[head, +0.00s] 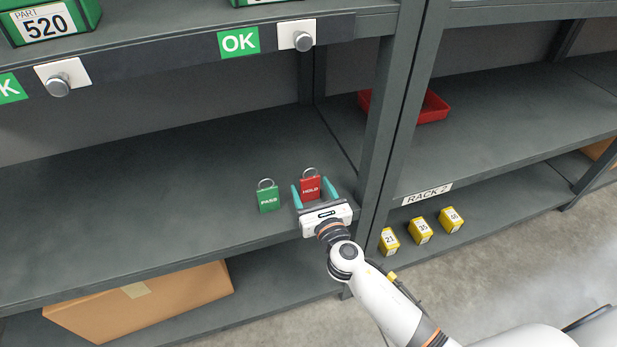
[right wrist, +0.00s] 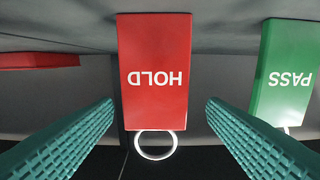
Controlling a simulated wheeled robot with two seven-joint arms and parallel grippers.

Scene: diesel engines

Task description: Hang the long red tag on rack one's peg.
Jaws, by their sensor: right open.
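The red tag (head: 311,188), marked HOLD with a metal ring on top, stands upright on the left rack's middle shelf. It also shows, upside down, in the right wrist view (right wrist: 154,70). My right gripper (head: 311,183) is open in front of it, one teal finger towards each side. In the right wrist view, gaps show between the tag and both fingers (right wrist: 160,102). Two silver round pegs on white plates are on the upper shelf's front edge: the right peg (head: 303,41) and the left peg (head: 58,86). My left gripper is out of view.
A green PASS tag (head: 268,198) stands close left of the red tag. A rack post (head: 383,130) rises to the right. A RACK 2 label (head: 427,194), a red bin (head: 433,107) and yellow numbered blocks (head: 420,231) are beyond it. The middle shelf's left part is clear.

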